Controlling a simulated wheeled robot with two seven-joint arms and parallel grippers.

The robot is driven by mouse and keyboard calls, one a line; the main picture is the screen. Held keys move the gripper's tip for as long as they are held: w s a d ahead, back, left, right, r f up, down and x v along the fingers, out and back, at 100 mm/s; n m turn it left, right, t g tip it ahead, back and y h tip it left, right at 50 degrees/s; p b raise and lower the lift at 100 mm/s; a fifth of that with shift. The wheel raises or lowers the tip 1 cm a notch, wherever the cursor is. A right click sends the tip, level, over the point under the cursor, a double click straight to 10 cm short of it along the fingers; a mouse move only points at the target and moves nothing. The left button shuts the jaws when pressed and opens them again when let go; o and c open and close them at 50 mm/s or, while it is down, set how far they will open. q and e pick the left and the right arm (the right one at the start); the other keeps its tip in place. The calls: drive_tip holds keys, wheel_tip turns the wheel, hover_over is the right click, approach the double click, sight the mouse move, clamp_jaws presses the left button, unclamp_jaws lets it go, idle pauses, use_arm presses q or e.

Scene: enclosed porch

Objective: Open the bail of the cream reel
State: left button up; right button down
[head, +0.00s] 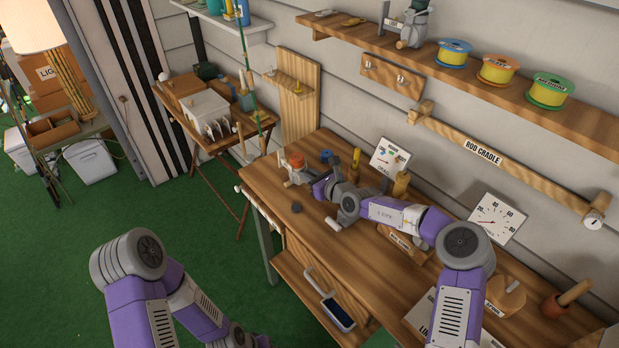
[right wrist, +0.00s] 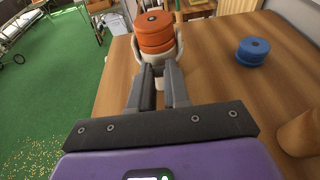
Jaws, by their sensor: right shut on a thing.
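The cream reel (head: 297,176) stands near the left end of the workbench, with an orange spool (head: 296,160) on top. In the right wrist view its cream part (right wrist: 160,57) sits just below the orange spool (right wrist: 155,33). My right gripper (right wrist: 160,66) reaches this cream part and is shut on it. The fingers hide part of the reel, so I cannot make out the bail's position clearly. In the head view my right gripper (head: 323,187) is beside the reel. My left arm comes in at the lower left, and its gripper is out of view.
A blue spool (right wrist: 252,50) stands on the workbench (head: 265,185) to the right of the reel. A dial card (head: 390,157) and a wooden peg (head: 401,184) stand behind. A rod cradle (head: 500,160) is on the wall.

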drive_tip(key=c, duration=1.1)
unclamp_jaws()
drive_tip(key=shift+p+v, duration=0.55)
drive_tip(key=shift+v, duration=3.25)
